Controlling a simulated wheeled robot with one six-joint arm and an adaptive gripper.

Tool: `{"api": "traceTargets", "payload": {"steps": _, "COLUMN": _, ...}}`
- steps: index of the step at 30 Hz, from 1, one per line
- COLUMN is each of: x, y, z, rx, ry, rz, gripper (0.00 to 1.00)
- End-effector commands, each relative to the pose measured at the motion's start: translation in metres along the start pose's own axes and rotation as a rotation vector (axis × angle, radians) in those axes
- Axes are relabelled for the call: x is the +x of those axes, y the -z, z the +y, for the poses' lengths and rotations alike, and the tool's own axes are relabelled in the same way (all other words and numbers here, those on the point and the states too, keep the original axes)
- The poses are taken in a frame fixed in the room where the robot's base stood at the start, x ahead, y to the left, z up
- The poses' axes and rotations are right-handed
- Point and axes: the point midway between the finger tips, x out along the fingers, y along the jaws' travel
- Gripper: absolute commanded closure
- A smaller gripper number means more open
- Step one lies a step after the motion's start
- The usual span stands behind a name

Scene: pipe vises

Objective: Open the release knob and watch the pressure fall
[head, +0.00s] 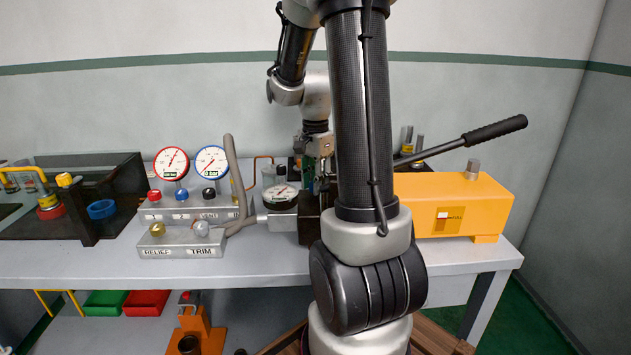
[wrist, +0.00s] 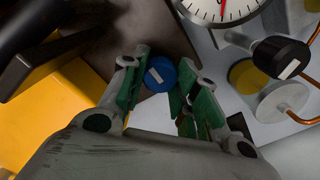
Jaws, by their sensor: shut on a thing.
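A blue knob (wrist: 160,74) with a white mark on its face shows in the wrist view, in front of a dark block (wrist: 150,32). My gripper (wrist: 160,82) is shut on it, one green-padded finger on each side. In the head view my gripper (head: 318,160) points down at the dark block (head: 309,222), partly hidden behind my arm, and the knob cannot be made out. A black-rimmed pressure gauge (head: 281,196) lies left of the block. Its face is cut off at the top of the wrist view (wrist: 222,10), where a red needle shows; the reading is unclear.
A yellow pump body (head: 470,200) with a black-gripped lever (head: 495,130) stands right. Left of the gauge are a RELIEF/TRIM box (head: 180,243) and red-rimmed (head: 172,164) and blue-rimmed gauges (head: 212,163). Copper pipes (wrist: 293,95) run close at the right in the wrist view.

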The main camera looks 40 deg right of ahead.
Motion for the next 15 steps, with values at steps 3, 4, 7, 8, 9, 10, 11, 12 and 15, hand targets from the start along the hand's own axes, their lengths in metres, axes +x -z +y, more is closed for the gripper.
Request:
{"api": "traceTargets", "payload": {"steps": 3, "x": -0.0002, "y": 0.0000, "z": -0.0002, "rx": -0.042, "ry": 0.001, "rz": 0.000, "gripper": 0.94}}
{"api": "traceTargets", "payload": {"steps": 4, "x": -0.0002, "y": 0.0000, "z": -0.0002, "rx": -0.058, "ry": 0.001, "rz": 0.000, "gripper": 0.94}}
{"api": "traceTargets", "payload": {"steps": 7, "x": -0.0002, "y": 0.0000, "z": -0.0002, "rx": -0.121, "ry": 0.001, "rz": 0.000, "gripper": 0.94}}
{"api": "traceTargets", "payload": {"steps": 8, "x": -0.0002, "y": 0.0000, "z": -0.0002, "rx": -0.142, "ry": 0.001, "rz": 0.000, "gripper": 0.94}}
{"api": "traceTargets", "payload": {"steps": 9, "x": -0.0002, "y": 0.0000, "z": -0.0002, "rx": -0.174, "ry": 0.001, "rz": 0.000, "gripper": 0.94}}
{"api": "traceTargets", "payload": {"steps": 10, "x": -0.0003, "y": 0.0000, "z": -0.0002, "rx": -0.199, "ry": 0.001, "rz": 0.000, "gripper": 0.94}}
{"api": "traceTargets", "payload": {"steps": 11, "x": -0.0003, "y": 0.0000, "z": -0.0002, "rx": -0.226, "ry": 0.001, "rz": 0.000, "gripper": 0.94}}
{"api": "traceTargets", "payload": {"steps": 12, "x": -0.0003, "y": 0.0000, "z": -0.0002, "rx": -0.262, "ry": 0.001, "rz": 0.000, "gripper": 0.94}}
{"api": "traceTargets", "payload": {"steps": 15, "x": -0.0003, "y": 0.0000, "z": -0.0002, "rx": -0.357, "ry": 0.001, "rz": 0.000, "gripper": 0.94}}
